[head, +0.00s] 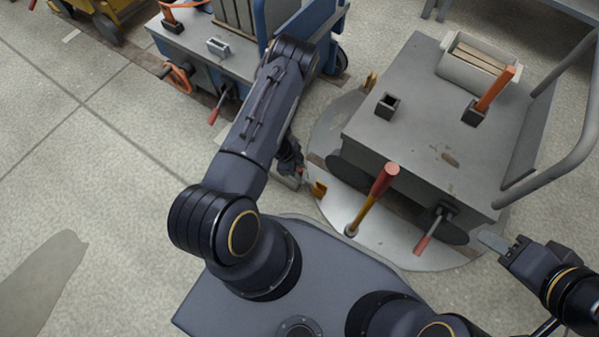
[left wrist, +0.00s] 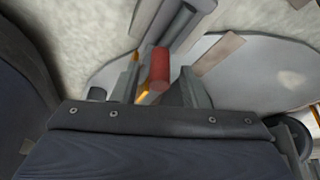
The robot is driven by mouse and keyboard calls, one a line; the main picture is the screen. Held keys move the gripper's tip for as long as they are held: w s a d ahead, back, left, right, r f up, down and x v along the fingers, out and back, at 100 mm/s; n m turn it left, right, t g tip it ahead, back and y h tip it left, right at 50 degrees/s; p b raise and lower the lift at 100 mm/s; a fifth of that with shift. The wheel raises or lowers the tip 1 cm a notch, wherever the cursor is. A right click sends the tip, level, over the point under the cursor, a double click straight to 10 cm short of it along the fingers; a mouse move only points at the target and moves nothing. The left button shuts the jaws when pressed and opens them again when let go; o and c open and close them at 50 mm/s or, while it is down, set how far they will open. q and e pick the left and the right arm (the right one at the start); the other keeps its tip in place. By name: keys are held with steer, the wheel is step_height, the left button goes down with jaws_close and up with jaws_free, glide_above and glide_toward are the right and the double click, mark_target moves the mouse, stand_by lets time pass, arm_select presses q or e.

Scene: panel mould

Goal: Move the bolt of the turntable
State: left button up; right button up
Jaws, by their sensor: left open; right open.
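The turntable (head: 400,245) is a pale round plate on the floor under a grey cart; its rim also shows in the left wrist view (left wrist: 262,70). In that view a red grip (left wrist: 159,66) with an orange part below it, apparently the bolt, sits between the two fingers of my left gripper (left wrist: 160,88). The gripper is open around it; I cannot tell whether a finger touches it. In the head view my left gripper (head: 301,178) is at the plate's left edge, beside an orange bracket (head: 319,188), and partly hidden. My right gripper (head: 493,241) is open and empty, right of the plate.
A red-topped lever (head: 372,197) stands tilted on the turntable's front. The grey cart (head: 425,115) carries a box, sockets and an orange-handled post. A blue cart (head: 215,55) stands at the back left.

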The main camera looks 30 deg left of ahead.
arm_select(q)
steer(key=shift+w+d+f, duration=0.1)
steer(key=shift+d+f, duration=0.15)
steer(key=shift+f, duration=0.3)
jaws_close()
